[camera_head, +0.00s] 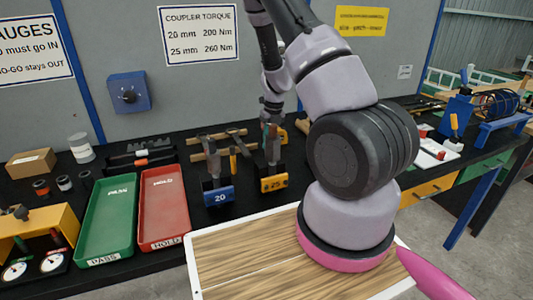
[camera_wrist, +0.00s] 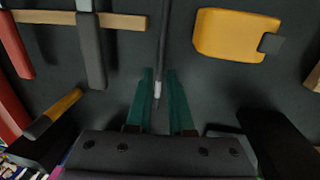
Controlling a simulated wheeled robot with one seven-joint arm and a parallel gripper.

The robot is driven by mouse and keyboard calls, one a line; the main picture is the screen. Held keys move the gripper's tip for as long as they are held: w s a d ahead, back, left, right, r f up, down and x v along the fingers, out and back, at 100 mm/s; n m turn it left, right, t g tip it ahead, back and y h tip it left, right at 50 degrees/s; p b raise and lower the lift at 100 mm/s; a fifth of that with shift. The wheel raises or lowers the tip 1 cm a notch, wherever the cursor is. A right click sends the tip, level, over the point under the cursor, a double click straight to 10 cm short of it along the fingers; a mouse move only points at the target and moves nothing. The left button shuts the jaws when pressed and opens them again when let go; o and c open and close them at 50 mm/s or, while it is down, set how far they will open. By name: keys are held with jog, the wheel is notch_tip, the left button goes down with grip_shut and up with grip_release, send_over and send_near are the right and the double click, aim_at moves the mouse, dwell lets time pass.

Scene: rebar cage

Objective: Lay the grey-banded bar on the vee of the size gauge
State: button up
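In the wrist view a thin dark bar (camera_wrist: 162,45) runs down from the top edge. A light grey band (camera_wrist: 157,90) shows near its lower end. My gripper (camera_wrist: 162,75) has two green fingers, apart, one on each side of the bar, with gaps visible beside it. I cannot tell how far the bar is below the fingers. In the head view my gripper is mostly hidden beyond the tool stands, and I cannot make out the bar. A notched grey rack (camera_head: 150,146) stands behind the trays; I cannot tell whether it is the size gauge.
Green PASS tray (camera_head: 107,215) and red HOLD tray (camera_head: 163,207) lie left of stands marked 20 (camera_head: 219,194) and 25 (camera_head: 273,182). A yellow dial box (camera_head: 55,222) is far left.

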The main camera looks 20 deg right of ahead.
notch_tip(320, 180, down, 2)
jog(key=shift+a+f, duration=0.1)
jog(key=shift+a, duration=0.05)
grip_shut()
